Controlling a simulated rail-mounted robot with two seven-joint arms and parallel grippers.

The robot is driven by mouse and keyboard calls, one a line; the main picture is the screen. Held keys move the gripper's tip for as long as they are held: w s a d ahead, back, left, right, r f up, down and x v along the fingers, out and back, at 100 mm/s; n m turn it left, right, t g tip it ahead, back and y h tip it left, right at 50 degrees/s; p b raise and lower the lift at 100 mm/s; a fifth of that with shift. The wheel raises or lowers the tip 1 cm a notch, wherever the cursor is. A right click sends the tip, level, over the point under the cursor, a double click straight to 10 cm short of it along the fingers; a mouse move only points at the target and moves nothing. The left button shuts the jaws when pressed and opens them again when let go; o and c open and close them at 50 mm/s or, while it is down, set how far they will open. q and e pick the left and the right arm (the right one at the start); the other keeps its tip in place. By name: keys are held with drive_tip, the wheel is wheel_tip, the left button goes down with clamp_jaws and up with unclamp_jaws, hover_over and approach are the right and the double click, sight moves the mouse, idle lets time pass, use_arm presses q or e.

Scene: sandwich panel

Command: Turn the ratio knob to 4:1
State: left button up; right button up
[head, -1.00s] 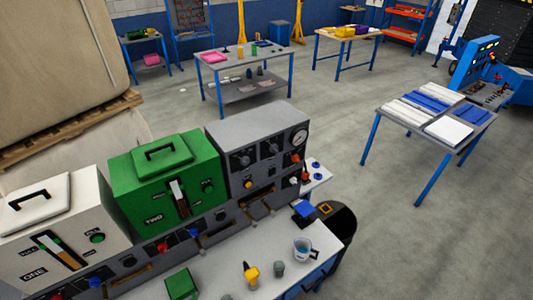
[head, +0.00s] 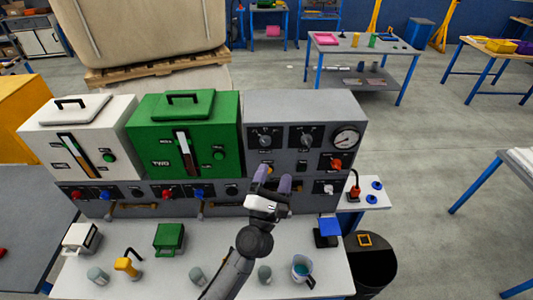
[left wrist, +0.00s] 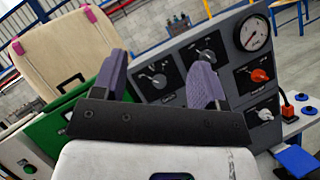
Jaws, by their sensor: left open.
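The grey control panel (head: 306,108) carries two dark selector knobs on its upper row, a left one (head: 265,141) and a right one (head: 308,139). Their labels are too small to read, so I cannot tell which is the ratio knob or its setting. Both also show in the left wrist view, the left one (left wrist: 158,79) between the fingers and the right one (left wrist: 207,56) above the right finger. My left gripper (head: 273,181) is open and empty, its purple-grey fingers in front of the panel's lower left. The fingers hide part of that area. My right gripper is not in view.
A gauge (head: 346,138) and an orange-red knob (head: 336,164) are at the panel's right. The green box (head: 208,118) and white box (head: 108,117) stand to its left. Cups, including a blue-filled one (head: 302,270), stand on the white bench (head: 335,282) below.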

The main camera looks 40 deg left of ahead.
use_arm(q)
drive_tip(key=w+a+f+n+g+y+b, duration=0.2)
drive_tip(key=w+a+f+n+g+y, duration=0.35)
drive_tip(key=n, duration=0.55)
drive_tip(key=n+g+h+p, duration=0.1)
drive_tip(key=g+h, duration=0.1)
drive_tip(key=g, duration=0.1)
approach(265, 143)
drive_tip(key=x, duration=0.7)
drive_tip(key=shift+w+a+r, duration=0.1)
drive_tip(key=shift+w, duration=0.2)
drive_tip(key=shift+x, duration=0.8)
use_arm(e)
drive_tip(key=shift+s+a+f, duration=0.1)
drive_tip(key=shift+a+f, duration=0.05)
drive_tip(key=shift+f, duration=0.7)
